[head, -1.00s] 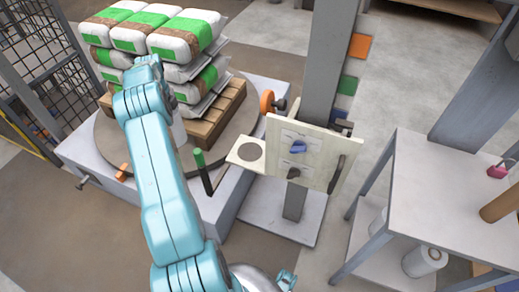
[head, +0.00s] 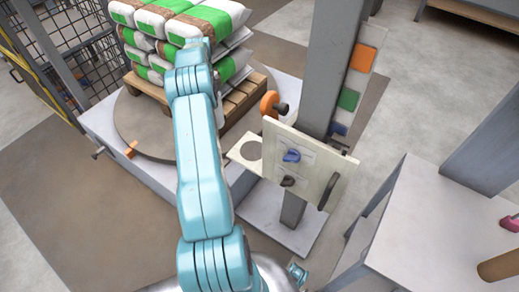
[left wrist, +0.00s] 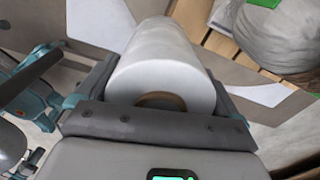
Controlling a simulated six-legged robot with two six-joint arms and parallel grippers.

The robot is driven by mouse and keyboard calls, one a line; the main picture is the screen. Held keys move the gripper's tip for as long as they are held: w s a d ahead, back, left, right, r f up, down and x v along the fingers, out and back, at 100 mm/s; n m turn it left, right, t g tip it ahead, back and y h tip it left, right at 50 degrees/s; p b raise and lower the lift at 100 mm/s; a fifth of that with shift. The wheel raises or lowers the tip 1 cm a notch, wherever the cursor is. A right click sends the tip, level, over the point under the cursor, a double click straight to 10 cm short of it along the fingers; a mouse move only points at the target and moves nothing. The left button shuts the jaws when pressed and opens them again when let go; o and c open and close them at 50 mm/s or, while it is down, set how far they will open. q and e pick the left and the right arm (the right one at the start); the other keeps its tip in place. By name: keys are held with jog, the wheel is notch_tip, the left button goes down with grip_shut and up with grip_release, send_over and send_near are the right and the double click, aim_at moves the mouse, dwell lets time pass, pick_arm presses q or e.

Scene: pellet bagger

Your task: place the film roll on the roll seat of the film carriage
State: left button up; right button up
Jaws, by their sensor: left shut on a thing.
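The white film roll (left wrist: 165,60), with a brown core at its near end, is held between the fingers of my left gripper (left wrist: 158,88) in the left wrist view. A cream ledge with a dark round disc, seemingly the roll seat (head: 250,150), juts left from the cream panel of what looks like the film carriage (head: 308,170), on the grey mast (head: 328,70). The seat looks empty, and the arm passes left of it.
Stacked white-and-green bags (head: 235,50) stand on a wooden pallet (head: 240,102) on the round turntable (head: 135,125), behind my arm. An orange wheel (head: 269,103) sits above the ledge. A grey table (head: 430,230) with a brown cylinder (head: 498,266) is at right.

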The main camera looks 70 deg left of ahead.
pick_arm(q)
jog(key=w+d+f+b, duration=0.1)
jog(key=w+d+b, duration=0.3)
jog(key=d, duration=0.3)
jog(key=w+d+f+b, duration=0.2)
jog(key=w+d+b, duration=0.2)
jog(key=w+d, duration=0.2)
jog(key=shift+w+d+f, duration=0.15)
jog(key=shift+d+f, duration=0.1)
jog(key=shift+d, duration=0.75)
jog(key=o, duration=1)
jog(key=shift+f, duration=0.1)
jog(key=shift+o, duration=0.2)
pick_arm(e)
notch_tip(320, 180, down, 8)
jog(key=w+d, duration=0.1)
jog(key=w, duration=0.1)
jog(key=shift+w+d+r+m+t, duration=0.15)
jog(key=shift+w+d+m+t, duration=0.15)
jog(key=shift+w+t, duration=0.1)
